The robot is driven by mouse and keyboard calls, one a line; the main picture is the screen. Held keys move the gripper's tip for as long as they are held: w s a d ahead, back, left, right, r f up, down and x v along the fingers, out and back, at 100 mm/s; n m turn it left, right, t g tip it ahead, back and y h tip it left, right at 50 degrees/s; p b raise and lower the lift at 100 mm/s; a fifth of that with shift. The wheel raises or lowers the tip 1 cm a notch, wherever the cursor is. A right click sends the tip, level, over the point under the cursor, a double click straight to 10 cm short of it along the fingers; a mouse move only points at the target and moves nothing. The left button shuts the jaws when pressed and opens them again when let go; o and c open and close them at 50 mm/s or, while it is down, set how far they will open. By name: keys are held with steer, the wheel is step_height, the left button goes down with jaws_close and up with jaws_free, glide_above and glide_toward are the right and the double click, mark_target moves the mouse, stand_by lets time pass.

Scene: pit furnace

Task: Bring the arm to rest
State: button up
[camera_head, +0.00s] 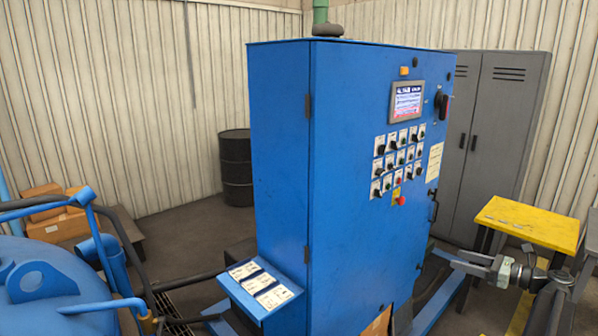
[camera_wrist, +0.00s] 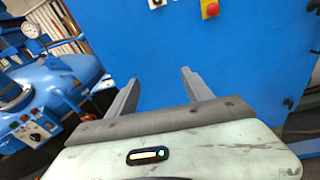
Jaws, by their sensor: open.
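My gripper (camera_head: 462,262) is at the lower right of the head view, with its arm reaching in from the right edge. It points left toward the lower front of the blue control cabinet (camera_head: 279,180). In the wrist view my gripper (camera_wrist: 160,80) shows two grey fingers spread apart with nothing between them. The cabinet's blue face (camera_wrist: 240,60) fills the view beyond the fingers. I cannot tell the exact gap between the fingertips and the cabinet.
A yellow-topped table (camera_head: 530,222) stands close behind my arm. Grey lockers (camera_head: 495,130) stand behind the cabinet. A red button (camera_wrist: 210,9) is above the fingers. Blue furnace equipment (camera_head: 50,285) and a sloped panel (camera_head: 258,285) are at left. A black drum (camera_head: 236,168) stands at the back.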

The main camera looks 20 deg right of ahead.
steer(key=w+a+f+n+g, duration=0.3)
steer(key=a+f+n, duration=0.2)
steer(key=a, duration=0.6)
steer(key=w+a+f+n+g+h, duration=0.1)
steer(key=w+a+f+n+g, duration=0.2)
steer(key=a, duration=0.8)
steer(key=w+a+f+n+g, duration=0.2)
steer(key=a+f+n+g, duration=0.3)
steer(key=a, duration=0.5)
steer(key=s+a+f+n+g+h, duration=0.1)
steer(key=s+a+f+n+h, duration=0.3)
steer(key=a+n, duration=0.4)
steer(key=s+a+f+n+g+h, duration=0.2)
steer(key=s+a+f+n+h, duration=0.1)
steer(key=a+n, duration=0.6)
steer(key=shift+s+a+f+n+h, duration=0.35)
steer(key=shift+s+a+f, duration=0.2)
steer(key=shift+a, duration=0.75)
steer(key=shift+s, duration=0.1)
